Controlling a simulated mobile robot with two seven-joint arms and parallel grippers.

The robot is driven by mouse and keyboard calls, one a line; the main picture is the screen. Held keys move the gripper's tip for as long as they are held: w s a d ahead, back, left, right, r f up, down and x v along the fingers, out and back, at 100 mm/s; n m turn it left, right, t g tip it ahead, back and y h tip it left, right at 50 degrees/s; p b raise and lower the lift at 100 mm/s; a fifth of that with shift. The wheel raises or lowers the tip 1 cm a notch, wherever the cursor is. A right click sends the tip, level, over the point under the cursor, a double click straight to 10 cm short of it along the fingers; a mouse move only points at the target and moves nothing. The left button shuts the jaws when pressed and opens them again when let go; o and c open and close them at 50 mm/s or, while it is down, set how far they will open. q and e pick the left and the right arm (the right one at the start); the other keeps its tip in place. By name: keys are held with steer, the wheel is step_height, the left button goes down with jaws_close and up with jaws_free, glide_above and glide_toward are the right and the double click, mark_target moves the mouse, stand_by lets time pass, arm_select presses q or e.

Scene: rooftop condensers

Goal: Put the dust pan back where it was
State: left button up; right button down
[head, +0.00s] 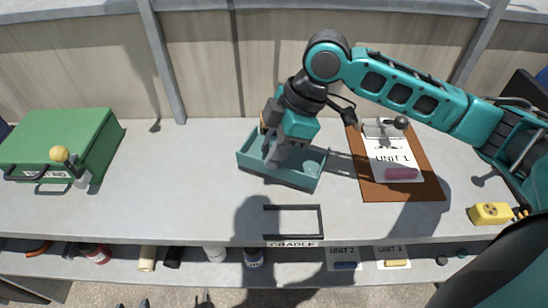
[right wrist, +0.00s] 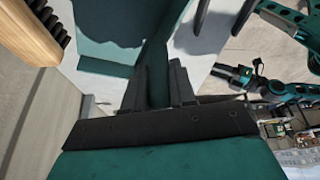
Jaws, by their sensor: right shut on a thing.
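The dust pan (head: 312,166) is a teal, open, tray-like pan near the middle of the grey counter. In the head view my right gripper (head: 272,150) reaches down into it from above. In the right wrist view my right gripper (right wrist: 158,85) is shut on a thin upright teal part of the dust pan (right wrist: 105,65). I cannot tell whether the pan touches the counter. A dark rectangular frame outline (head: 293,206) labelled CRADLE lies in front of the pan, empty.
A clipboard (head: 433,187) marked UNIT 1 lies right of the pan. A green case (head: 75,130) stands at the left, a yellow device (head: 490,213) at the right. A wooden brush (right wrist: 35,30) is close to my right gripper. A lower shelf holds several small items.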

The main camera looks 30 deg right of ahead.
step_height(320, 180, down, 2)
steer(key=shift+f, duration=0.25)
steer(key=c, duration=0.9)
jaws_free()
steer(key=shift+d+r, duration=0.1)
steer(key=shift+r, duration=0.15)
steer(key=p+v, duration=0.2)
steer(key=v, duration=0.9)
steer(key=shift+r, duration=0.3)
